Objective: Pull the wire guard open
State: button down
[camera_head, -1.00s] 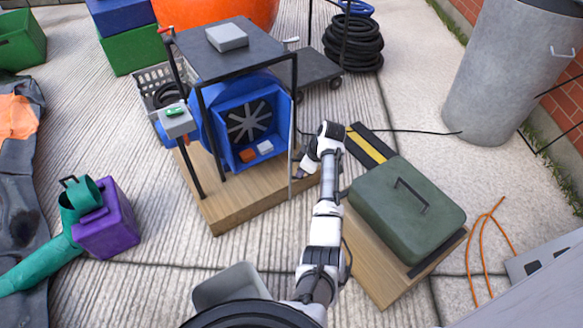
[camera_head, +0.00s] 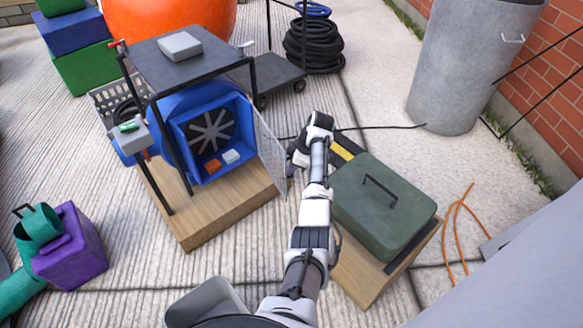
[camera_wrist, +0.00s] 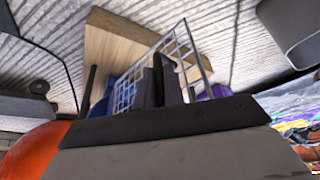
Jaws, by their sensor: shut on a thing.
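The wire guard (camera_head: 268,146) is a light grey mesh panel on the right side of the blue blower box (camera_head: 183,150). It stands swung out from the box front, leaving the opening uncovered.
The blower stands on a wooden platform (camera_head: 205,228) under a black frame with a dark top (camera_head: 150,56). A green case (camera_head: 383,205) on a wooden board stands right of my arm. A purple box (camera_head: 72,245) lies left. A grey bin (camera_head: 470,70) stands back right.

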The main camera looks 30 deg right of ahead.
jog(key=shift+w+a, duration=0.15)
jog(key=c, duration=1.5)
grip_release()
jog(key=p+v, duration=0.2)
jog(key=v, duration=1.2)
jog(key=shift+p, duration=0.35)
jog(key=shift+f, duration=0.1)
